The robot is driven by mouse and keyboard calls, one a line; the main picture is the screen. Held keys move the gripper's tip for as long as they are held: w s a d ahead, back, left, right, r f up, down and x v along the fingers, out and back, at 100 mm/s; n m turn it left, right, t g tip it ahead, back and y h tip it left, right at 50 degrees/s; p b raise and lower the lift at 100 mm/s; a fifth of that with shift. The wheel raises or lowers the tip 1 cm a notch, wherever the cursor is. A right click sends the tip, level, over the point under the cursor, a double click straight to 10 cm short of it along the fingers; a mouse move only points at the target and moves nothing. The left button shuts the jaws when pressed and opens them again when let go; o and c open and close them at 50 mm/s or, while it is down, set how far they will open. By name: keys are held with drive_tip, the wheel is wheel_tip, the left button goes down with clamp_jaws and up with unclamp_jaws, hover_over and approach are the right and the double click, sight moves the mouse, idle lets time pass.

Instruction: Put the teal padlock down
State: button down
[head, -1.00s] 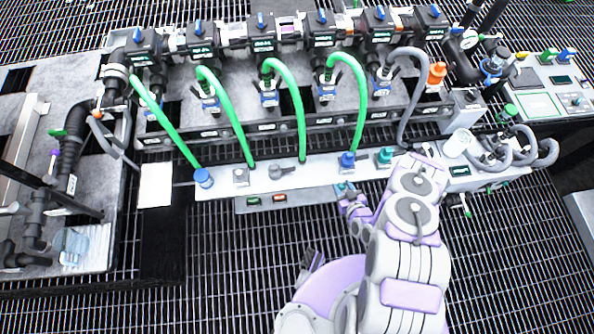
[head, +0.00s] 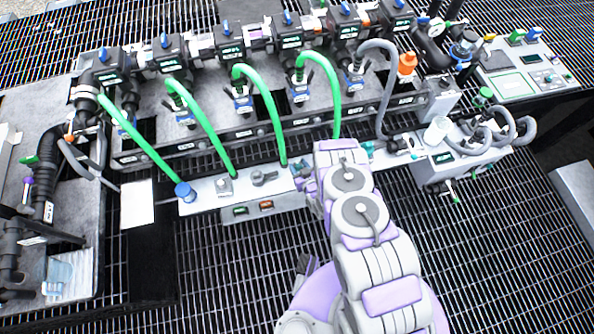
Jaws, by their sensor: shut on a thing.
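My purple and white arm reaches forward over the grating to the pale panel strip (head: 206,200) in front of the manifold. My gripper (head: 304,180) is at the left side of the arm's end, close over the right part of this strip. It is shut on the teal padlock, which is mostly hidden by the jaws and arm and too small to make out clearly. I cannot tell whether the padlock touches the strip. A teal fitting (head: 368,148) shows on the strip just right of my arm.
Several green hoses (head: 205,130) arch from the manifold to the strip. A blue cap (head: 184,192), a grey fitting (head: 224,187) and a grey lever (head: 264,178) stand on it. A grey hose (head: 388,90) and an orange knob (head: 407,65) are at right. Open grating lies in front.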

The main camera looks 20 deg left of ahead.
sight(297, 170)
drive_tip(key=shift+w+a+f, duration=0.1)
drive_tip(key=shift+a+f, duration=0.05)
drive_tip(key=shift+a, duration=0.35)
drive_tip(key=f, duration=0.1)
drive_tip(key=f+b, duration=0.1)
drive_tip(key=f, duration=0.1)
drive_tip(key=shift+a+b, duration=0.25)
drive_tip(key=shift+b, duration=0.1)
drive_tip(key=shift+a+f, duration=0.15)
drive_tip(key=shift+f, duration=0.2)
drive_tip(key=c, duration=0.9)
unclamp_jaws()
drive_tip(key=shift+d+r, duration=0.1)
drive_tip(key=shift+d, duration=0.1)
drive_tip(key=o, duration=0.3)
drive_tip(key=shift+d+r, duration=0.1)
drive_tip(key=shift+d, duration=0.1)
drive_tip(key=shift+o, duration=0.4)
drive_tip(key=shift+a, duration=0.1)
drive_tip(key=shift+a, duration=0.1)
drive_tip(key=p+v, duration=0.4)
drive_tip(key=v, duration=0.8)
